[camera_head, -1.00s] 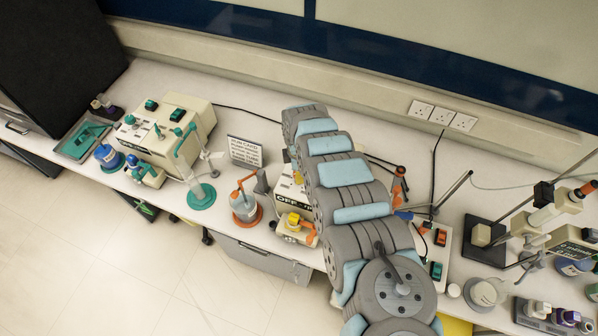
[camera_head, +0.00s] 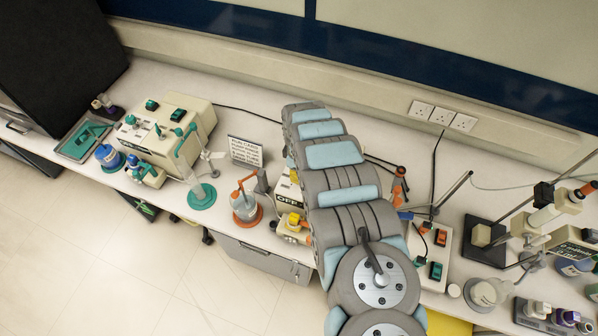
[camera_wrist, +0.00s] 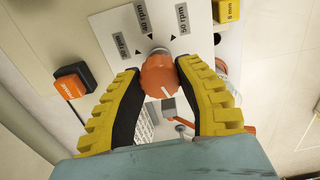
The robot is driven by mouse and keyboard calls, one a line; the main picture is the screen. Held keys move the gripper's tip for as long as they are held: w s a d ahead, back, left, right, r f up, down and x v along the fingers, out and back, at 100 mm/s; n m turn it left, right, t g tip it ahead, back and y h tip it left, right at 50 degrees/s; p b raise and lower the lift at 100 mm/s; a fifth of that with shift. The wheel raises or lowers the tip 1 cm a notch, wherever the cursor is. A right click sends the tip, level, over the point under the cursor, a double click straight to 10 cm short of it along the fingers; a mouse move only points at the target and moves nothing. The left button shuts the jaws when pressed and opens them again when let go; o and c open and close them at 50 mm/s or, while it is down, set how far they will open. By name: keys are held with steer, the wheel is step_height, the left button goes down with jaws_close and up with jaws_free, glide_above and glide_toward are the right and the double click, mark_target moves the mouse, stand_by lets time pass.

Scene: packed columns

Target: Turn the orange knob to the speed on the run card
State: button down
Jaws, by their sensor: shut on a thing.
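The orange knob (camera_wrist: 158,76) sits on the pump's white dial plate (camera_wrist: 112,20) in the wrist view, with a short white mark on its face. In the head view my arm hides the gripper and knob. The run card (camera_head: 245,151) stands on the bench to the left of my arm; its text is too small to read.
An orange rocker switch (camera_wrist: 70,86) is left of the dial in the wrist view. A switch box (camera_head: 435,250) is to the right.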

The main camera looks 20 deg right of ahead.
steer(key=m+b, duration=0.2)
steer(key=m, duration=0.4)
steer(key=shift+f+b, duration=0.15)
steer(key=shift+b, duration=0.15)
steer(key=m+b, duration=0.2)
steer(key=m, duration=0.2)
steer(key=shift+a, duration=0.1)
steer(key=m+b, duration=0.1)
steer(key=m, duration=0.2)
steer(key=shift+m, duration=0.4)
steer(key=m, duration=0.6)
steer(key=shift+r, duration=0.2)
steer(key=m+p, duration=0.1)
steer(key=m, duration=0.3)
steer(key=shift+f+m+p, duration=0.1)
steer(key=shift+m+p, duration=0.3)
steer(key=shift+m, duration=0.8)
